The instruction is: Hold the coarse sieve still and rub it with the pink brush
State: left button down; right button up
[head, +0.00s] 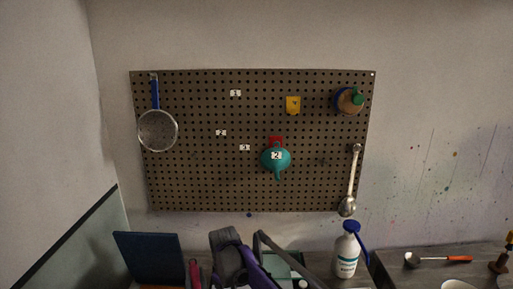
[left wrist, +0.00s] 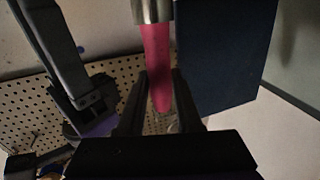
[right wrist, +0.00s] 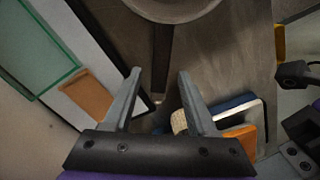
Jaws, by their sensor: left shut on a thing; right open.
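The pink brush shows in the left wrist view as a pink handle (left wrist: 156,50) with a metal collar (left wrist: 153,10); its bristles are out of that view. My left gripper (left wrist: 160,80) is shut on the handle. A pink handle also shows at the bottom of the head view (head: 195,274). My right gripper (right wrist: 160,75) is open and empty. Just beyond its fingers lies a dark handle (right wrist: 162,55) joined to a round, pale-rimmed thing (right wrist: 172,17). This may be the coarse sieve; most of it is cut off. A sieve with a blue handle (head: 158,131) hangs on the pegboard.
The pegboard (head: 190,185) also holds a teal funnel (head: 275,158) and a metal ladle (head: 352,180). A dark blue panel (head: 150,260) stands at left. A white bottle (head: 346,258) stands on the worktop.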

jog(key=shift+f+b, duration=0.35)
jog(key=shift+f, duration=1)
grip_shut()
dwell(0.4)
